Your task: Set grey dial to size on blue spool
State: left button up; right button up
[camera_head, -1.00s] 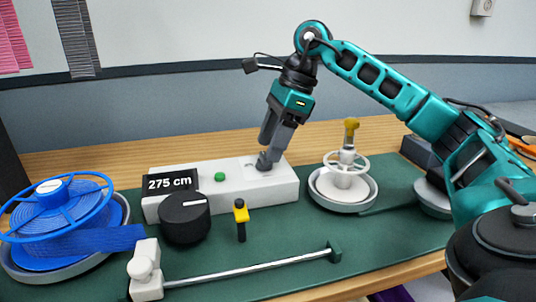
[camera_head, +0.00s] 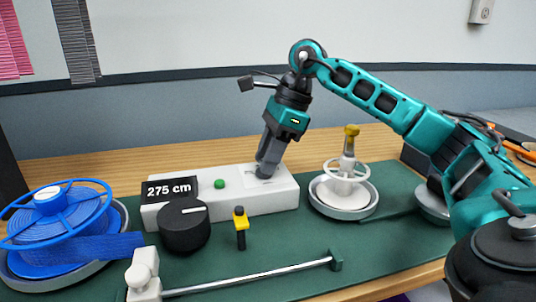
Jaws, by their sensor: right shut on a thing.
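My right gripper (camera_head: 266,170) points down onto the top of the white box (camera_head: 235,205), at its right end. Its fingers are shut on the small grey dial there, which they hide almost wholly, so its setting cannot be read. A pale square plate shows around the fingertips. The blue spool (camera_head: 60,228) with a blue strap lies at the left in a grey dish; no size can be read on it. A black display (camera_head: 169,188) on the box shows "275 cm". My left gripper is not in view.
A green button (camera_head: 219,184) is on the box. A large black knob (camera_head: 184,226) and a yellow-topped tool (camera_head: 240,228) stand before it. A white spool holder (camera_head: 345,178) is at right, a metal rod (camera_head: 250,276) at front.

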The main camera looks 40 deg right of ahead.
jog(key=shift+c, duration=0.7)
jog(key=shift+s+m+t+h, duration=0.1)
jog(key=shift+m+t+h, duration=0.2)
jog(key=shift+m, duration=0.8)
jog(key=m, duration=0.1)
jog(key=m+t+h+p, duration=0.1)
jog(key=m, duration=0.1)
jog(key=shift+s+a+r+m, duration=0.1)
jog(key=shift+a+m, duration=0.1)
jog(key=shift+m, duration=0.1)
jog(key=m+h+p, duration=0.1)
jog(key=m, duration=0.3)
jog(key=shift+a+t, duration=0.15)
jog(key=shift+t, duration=0.15)
jog(key=shift+m+h, duration=0.6)
jog(key=shift+m, duration=0.4)
